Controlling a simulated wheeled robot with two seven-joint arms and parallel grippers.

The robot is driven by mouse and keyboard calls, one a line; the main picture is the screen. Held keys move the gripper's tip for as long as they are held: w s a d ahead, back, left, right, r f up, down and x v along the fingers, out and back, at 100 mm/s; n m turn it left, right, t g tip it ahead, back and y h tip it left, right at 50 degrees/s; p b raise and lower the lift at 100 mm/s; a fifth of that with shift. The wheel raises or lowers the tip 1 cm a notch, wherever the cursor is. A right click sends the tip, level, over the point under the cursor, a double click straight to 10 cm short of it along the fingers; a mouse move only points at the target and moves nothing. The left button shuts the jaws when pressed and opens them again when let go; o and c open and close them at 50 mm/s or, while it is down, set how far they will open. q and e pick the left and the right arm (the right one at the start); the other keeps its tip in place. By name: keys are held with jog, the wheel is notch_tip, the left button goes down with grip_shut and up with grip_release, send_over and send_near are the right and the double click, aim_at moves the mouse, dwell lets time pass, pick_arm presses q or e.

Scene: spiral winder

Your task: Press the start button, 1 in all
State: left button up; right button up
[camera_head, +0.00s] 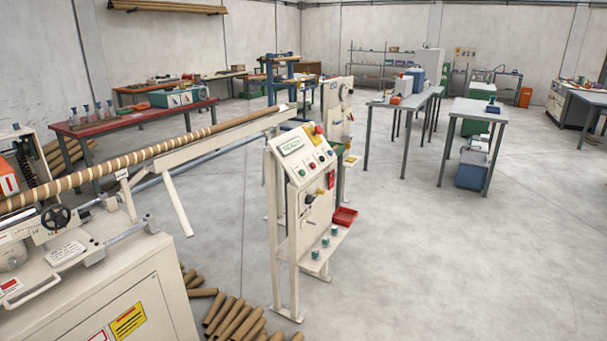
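The labels are too small to read, so I cannot tell which is the start button. Neither of my grippers is in view.
The winder (85,280) with its long wrapped tube (170,152) fills the left. Loose brown tubes (232,320) lie on the floor left of the panel frame. A red tray (344,217) sits on the frame's low shelf. The concrete floor (440,270) right of the panel is clear.

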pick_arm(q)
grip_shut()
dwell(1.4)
